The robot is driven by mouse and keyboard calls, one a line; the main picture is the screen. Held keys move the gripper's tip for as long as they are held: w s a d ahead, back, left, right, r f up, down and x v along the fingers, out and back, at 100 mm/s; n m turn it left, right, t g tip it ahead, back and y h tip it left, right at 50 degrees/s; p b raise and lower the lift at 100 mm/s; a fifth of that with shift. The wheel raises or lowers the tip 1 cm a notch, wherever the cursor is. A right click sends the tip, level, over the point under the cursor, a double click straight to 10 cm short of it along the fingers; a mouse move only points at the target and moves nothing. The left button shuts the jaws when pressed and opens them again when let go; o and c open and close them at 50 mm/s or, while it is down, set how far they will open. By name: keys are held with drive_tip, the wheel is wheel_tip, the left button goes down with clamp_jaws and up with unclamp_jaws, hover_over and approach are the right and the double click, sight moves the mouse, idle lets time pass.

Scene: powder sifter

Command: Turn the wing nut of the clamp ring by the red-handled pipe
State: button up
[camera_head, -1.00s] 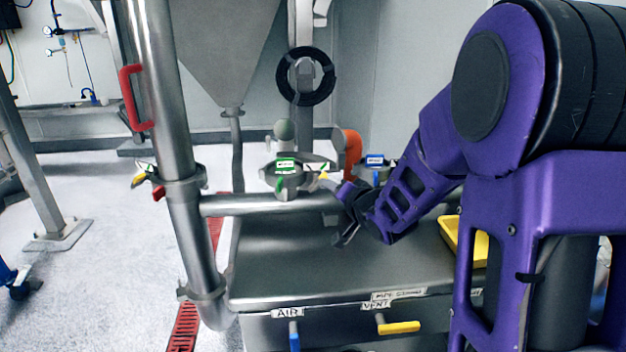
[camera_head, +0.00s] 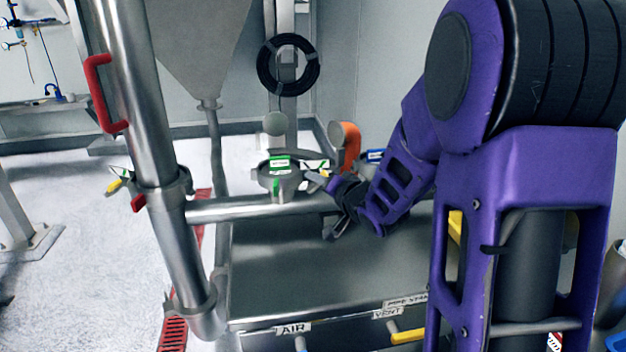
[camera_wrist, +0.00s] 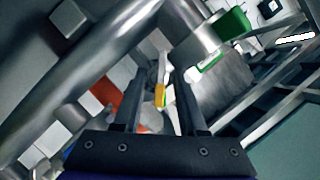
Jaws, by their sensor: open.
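The steel pipe (camera_head: 140,110) with the red handle (camera_head: 98,92) leans at the left of the head view. A clamp ring (camera_head: 166,192) sits around it where a horizontal pipe joins. A small yellow-and-green wing piece (camera_head: 116,184) sticks out at its left, with a red piece (camera_head: 138,203) just below. My gripper (camera_head: 328,208) is open, well right of that ring, beside the green-labelled fitting (camera_head: 279,174) on the horizontal pipe. In the wrist view my gripper (camera_wrist: 158,80) has its fingers apart, with a yellow-tipped piece (camera_wrist: 160,95) showing between them. Contact cannot be told.
An orange handle (camera_head: 346,147) stands close behind my gripper. A steel box top (camera_head: 290,270) lies below, with AIR and VENT labels on its front. A hopper (camera_head: 200,45) and a black hose coil (camera_head: 288,65) are behind. Open floor (camera_head: 75,200) is at left.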

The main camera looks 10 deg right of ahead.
drive_tip(key=shift+w, duration=0.15)
clamp_jaws()
